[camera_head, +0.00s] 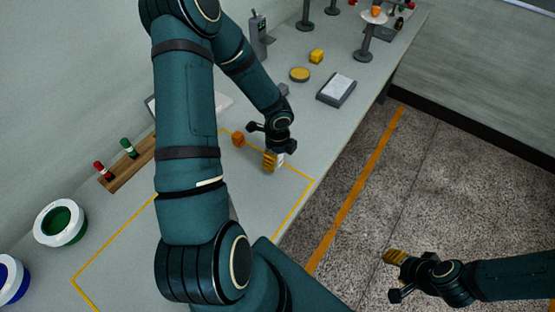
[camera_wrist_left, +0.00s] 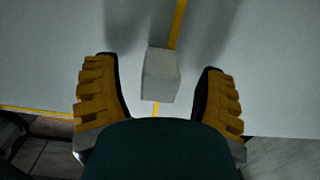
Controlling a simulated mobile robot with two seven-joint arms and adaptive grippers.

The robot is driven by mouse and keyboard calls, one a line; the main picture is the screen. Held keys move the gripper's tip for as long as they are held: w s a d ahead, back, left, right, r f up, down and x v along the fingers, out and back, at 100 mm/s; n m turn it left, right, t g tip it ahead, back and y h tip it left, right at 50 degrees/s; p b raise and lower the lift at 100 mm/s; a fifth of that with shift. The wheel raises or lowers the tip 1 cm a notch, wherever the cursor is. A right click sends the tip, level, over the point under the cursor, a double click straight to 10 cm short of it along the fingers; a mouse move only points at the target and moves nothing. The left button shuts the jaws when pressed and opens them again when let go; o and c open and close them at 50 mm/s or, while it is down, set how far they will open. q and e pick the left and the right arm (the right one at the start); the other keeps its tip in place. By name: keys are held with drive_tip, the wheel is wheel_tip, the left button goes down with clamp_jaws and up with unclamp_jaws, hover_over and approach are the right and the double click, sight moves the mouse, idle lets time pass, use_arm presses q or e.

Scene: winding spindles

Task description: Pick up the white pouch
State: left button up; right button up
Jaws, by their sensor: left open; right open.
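The white pouch (camera_wrist_left: 160,76) shows in the left wrist view as a small pale block at the yellow line on the table, between the two fingers of my left gripper, with a gap on each side. In the head view only a small pale part of it (camera_head: 281,159) shows beside the fingers; the rest is hidden. My left gripper (camera_head: 272,160) points down at the table, open, with its yellow ribbed fingers on either side of the pouch. My right gripper (camera_head: 394,272) is open and empty over the floor at the lower right.
A grey tray-like device (camera_head: 336,89), a yellow disc (camera_head: 300,74) and a yellow block (camera_head: 316,56) stand further back. A wooden rack (camera_head: 130,166) and spools (camera_head: 61,222) are at the left. The outlined area's front is clear.

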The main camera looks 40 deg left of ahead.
use_arm(q)
drive_tip(key=shift+f, duration=0.95)
drive_tip(key=c, duration=1)
drive_tip(key=shift+c, duration=0.2)
